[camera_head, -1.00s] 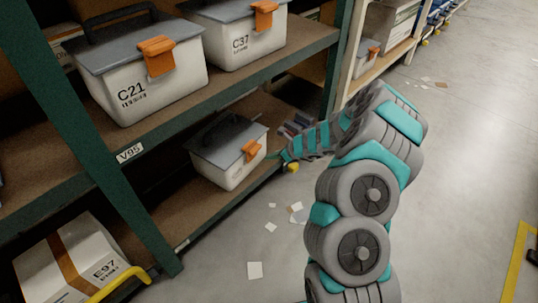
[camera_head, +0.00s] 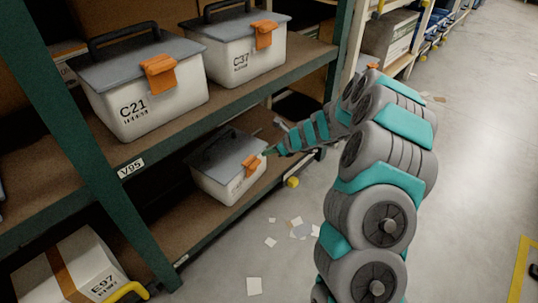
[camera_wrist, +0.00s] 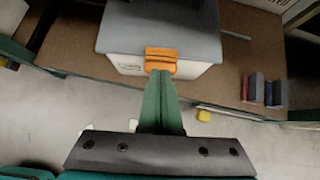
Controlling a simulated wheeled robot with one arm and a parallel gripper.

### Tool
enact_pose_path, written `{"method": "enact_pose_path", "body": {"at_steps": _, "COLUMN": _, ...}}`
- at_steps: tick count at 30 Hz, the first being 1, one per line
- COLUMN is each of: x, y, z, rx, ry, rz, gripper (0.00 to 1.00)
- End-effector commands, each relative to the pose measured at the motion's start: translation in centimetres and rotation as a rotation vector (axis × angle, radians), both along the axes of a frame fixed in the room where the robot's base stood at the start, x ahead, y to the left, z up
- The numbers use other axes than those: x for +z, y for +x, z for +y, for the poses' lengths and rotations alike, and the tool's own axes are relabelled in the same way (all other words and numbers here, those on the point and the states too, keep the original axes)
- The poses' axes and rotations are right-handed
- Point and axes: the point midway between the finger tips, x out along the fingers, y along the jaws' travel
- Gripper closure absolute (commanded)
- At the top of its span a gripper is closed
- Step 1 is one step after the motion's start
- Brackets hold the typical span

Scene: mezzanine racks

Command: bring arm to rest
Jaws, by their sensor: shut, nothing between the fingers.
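My gripper (camera_wrist: 161,76) is shut and empty in the wrist view, its green fingers together. Its tips lie in line with the orange latch (camera_wrist: 161,55) of a white box with a grey lid. I cannot tell whether they touch. In the head view my gripper (camera_head: 268,152) is at the front of that box (camera_head: 213,183), beside its orange latch (camera_head: 251,165), on the lower shelf. My arm reaches in from the right side of the picture.
Boxes C21 (camera_head: 150,105) and C37 (camera_head: 240,70) stand on the upper shelf (camera_head: 205,118). Box E97 (camera_head: 85,270) is low at the left, by a green post (camera_head: 100,200).

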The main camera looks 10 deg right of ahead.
Motion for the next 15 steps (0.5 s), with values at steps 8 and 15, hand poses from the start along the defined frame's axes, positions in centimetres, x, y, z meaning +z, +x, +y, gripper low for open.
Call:
{"method": "enact_pose_path", "body": {"at_steps": 8, "x": 0.0, "y": 0.0, "z": 0.0, "rx": 0.0, "ry": -0.001, "rz": -0.001, "gripper": 1.0}}
{"method": "enact_pose_path", "body": {"at_steps": 15, "x": 2.5, "y": -1.0, "z": 2.0, "rx": 0.105, "ry": -0.029, "rz": -0.049, "gripper": 1.0}}
